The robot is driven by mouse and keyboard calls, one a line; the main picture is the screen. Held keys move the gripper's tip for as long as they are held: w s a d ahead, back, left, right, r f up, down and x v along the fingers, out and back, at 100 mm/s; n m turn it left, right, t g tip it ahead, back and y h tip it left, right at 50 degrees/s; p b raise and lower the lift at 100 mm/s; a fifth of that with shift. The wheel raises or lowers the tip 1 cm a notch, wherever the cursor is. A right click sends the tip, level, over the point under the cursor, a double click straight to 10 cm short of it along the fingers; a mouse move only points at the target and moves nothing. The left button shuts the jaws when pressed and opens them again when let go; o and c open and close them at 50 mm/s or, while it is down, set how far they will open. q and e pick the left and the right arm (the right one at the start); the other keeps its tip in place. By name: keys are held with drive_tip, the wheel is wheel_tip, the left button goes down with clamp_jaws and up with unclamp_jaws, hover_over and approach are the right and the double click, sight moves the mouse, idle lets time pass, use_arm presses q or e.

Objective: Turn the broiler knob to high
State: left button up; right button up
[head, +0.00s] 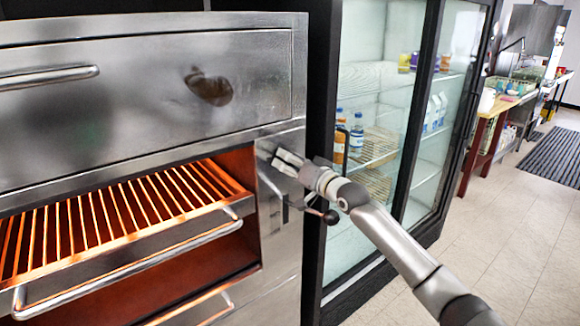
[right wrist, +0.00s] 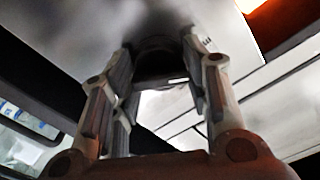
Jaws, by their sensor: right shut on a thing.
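The broiler (head: 150,160) is a stainless steel unit at the left of the head view, with an open glowing cavity. My right gripper (head: 285,160) reaches its narrow front panel, just right of the cavity. In the right wrist view the dark round knob (right wrist: 158,60) sits between the two fingers of my right gripper (right wrist: 163,85), which is shut on it. A short white mark (right wrist: 178,80) shows at the knob's lower edge. The gripper hides the knob in the head view. The knob's setting cannot be read. My left gripper is not in view.
A lever with a dark ball end (head: 330,216) sticks out just below my right gripper. The rack (head: 110,215) glows orange, with a handle bar (head: 130,268) in front. A glass-door fridge (head: 400,120) stands close on the right. The tiled floor (head: 500,240) is open.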

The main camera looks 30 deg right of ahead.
sight(282, 124)
drive_tip(key=n, duration=0.3)
drive_tip(key=shift+n, duration=0.4)
drive_tip(key=shift+n+p, duration=0.3)
drive_tip(key=shift+n, duration=2.3)
drive_tip(key=o, duration=1.1)
drive_tip(key=shift+r, duration=0.1)
wheel_tip(282, 124, up, 10)
drive_tip(key=shift+f, duration=0.15)
